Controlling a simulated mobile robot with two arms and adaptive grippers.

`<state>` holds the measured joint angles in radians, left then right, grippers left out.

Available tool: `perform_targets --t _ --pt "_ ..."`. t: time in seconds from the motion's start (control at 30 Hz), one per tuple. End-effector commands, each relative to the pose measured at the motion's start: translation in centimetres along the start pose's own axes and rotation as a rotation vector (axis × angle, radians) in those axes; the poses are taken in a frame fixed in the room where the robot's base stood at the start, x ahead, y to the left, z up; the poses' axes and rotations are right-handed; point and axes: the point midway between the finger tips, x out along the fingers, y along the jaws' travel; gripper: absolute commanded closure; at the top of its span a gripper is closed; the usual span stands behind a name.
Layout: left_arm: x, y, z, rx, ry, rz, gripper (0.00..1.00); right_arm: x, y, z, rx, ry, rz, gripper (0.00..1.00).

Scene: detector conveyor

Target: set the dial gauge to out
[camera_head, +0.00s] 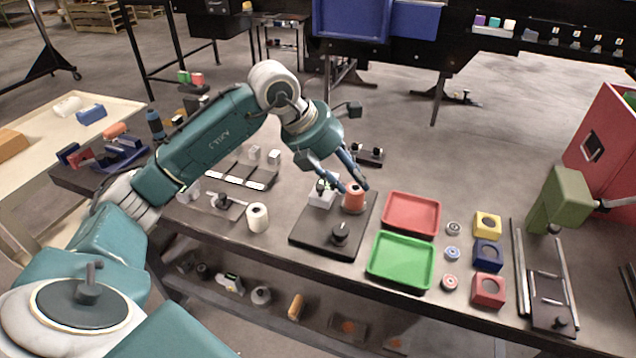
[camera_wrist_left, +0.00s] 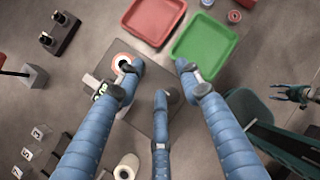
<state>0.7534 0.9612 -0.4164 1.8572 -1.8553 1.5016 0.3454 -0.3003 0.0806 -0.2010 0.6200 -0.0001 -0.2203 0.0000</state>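A dark base plate (camera_head: 310,238) carries a small pale block (camera_head: 321,194), an orange-red cylinder (camera_head: 354,199) and a black knob (camera_head: 340,235). I cannot tell for certain which part is the dial gauge. The pale block shows a small green marking in the left wrist view (camera_wrist_left: 101,91). My left gripper (camera_head: 355,182) is over the plate, close above the cylinder. In the left wrist view its fingers (camera_wrist_left: 158,75) are spread with nothing between them; one partly covers the orange ring (camera_wrist_left: 123,61). A small claw-like shape (camera_wrist_left: 294,93) may be my right gripper; its opening is unclear.
A red tray (camera_head: 411,213) and a green tray (camera_head: 400,261) lie right of the plate. A white roll (camera_head: 258,217) stands left of it. Red, blue and yellow blocks (camera_head: 487,253) and a rail fixture (camera_head: 549,290) are farther right.

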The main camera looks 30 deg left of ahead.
Motion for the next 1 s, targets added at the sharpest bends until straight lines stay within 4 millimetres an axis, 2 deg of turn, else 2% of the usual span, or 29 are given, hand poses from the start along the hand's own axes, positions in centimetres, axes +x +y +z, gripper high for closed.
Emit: perform_targets --t 0.03,0.1,0.2,0.3,0.47,0.8,1.0 --pt "-1.5 2.9 -0.2 -0.015 0.030 0.093 0.63 0.0 0.1 0.0 0.000 -0.001 0.001 0.50" --pt "-3.1 6.0 -0.9 -0.040 0.071 0.192 0.63 0.0 0.1 0.1 0.000 -0.001 0.001 0.50" --pt "-4.7 8.4 -1.6 -0.065 0.106 0.274 0.63 0.0 0.1 0.1 0.000 -0.001 0.001 0.50" --pt "-4.9 9.2 -1.9 -0.076 0.120 0.301 0.63 -0.2 0.1 0.1 0.000 -0.001 0.002 0.50" --pt "-2.9 9.8 -2.3 -0.077 0.124 0.299 0.63 -1.0 0.1 0.0 0.000 -0.001 0.002 0.50" --pt "3.0 11.4 -3.0 -0.076 0.122 0.296 0.63 -3.0 0.2 -0.2 0.001 -0.001 0.002 0.50" --pt "4.8 12.0 -3.2 -0.074 0.120 0.297 0.63 -3.5 0.2 -0.3 0.001 0.000 0.001 0.50"
